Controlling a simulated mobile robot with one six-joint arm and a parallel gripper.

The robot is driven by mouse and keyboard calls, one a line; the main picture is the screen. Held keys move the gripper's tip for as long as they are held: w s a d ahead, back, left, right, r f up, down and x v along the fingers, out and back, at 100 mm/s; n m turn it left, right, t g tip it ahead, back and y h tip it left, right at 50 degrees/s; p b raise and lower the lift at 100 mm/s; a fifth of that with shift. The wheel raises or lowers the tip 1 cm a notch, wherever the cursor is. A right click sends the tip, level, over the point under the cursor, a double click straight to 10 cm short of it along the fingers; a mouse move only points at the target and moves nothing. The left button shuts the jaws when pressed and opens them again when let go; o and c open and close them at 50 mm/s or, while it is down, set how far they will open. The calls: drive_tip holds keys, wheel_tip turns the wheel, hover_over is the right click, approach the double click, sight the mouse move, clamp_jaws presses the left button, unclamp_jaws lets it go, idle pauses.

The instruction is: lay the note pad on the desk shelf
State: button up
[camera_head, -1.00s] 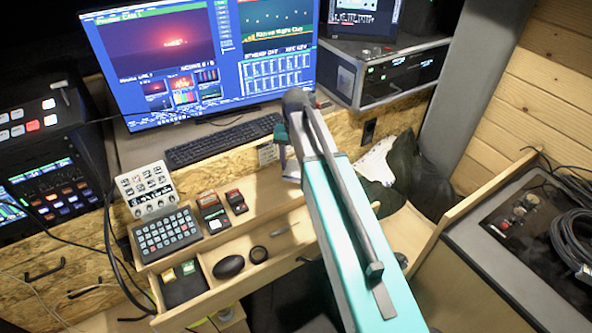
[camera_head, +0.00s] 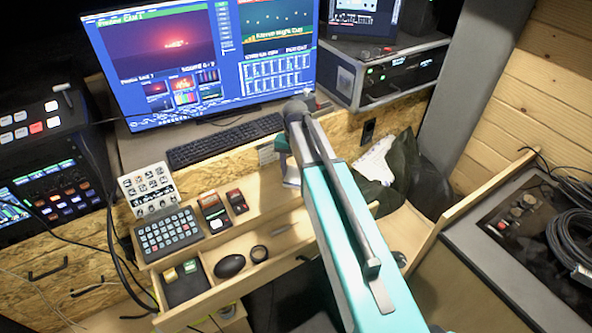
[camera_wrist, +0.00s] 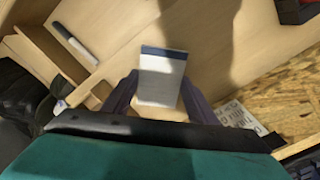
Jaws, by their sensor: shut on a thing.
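The note pad (camera_wrist: 161,82), a small pale block with a dark blue band on its far edge, is held between the two dark fingers of my gripper (camera_wrist: 160,82) in the wrist view. Pale wood of the desk shelf (camera_wrist: 220,60) lies beyond it; whether the pad touches the wood I cannot tell. In the head view the desk shelf (camera_head: 262,188) is the light wooden ledge below the keyboard. My teal arm reaches over its right part and hides most of the gripper and pad there.
A dark bag (camera_head: 408,170) sits at right.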

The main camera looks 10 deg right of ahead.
sight(295, 175)
drive_tip(key=shift+f, duration=0.2)
drive_tip(key=o, duration=1.1)
drive_tip(key=shift+c, duration=0.2)
drive_tip(key=shift+r, duration=0.25)
wheel_tip(295, 175, up, 12)
drive_tip(key=b, duration=0.3)
drive_tip(key=shift+s+f, duration=0.1)
drive_tip(key=shift+s, duration=0.05)
idle(0.5)
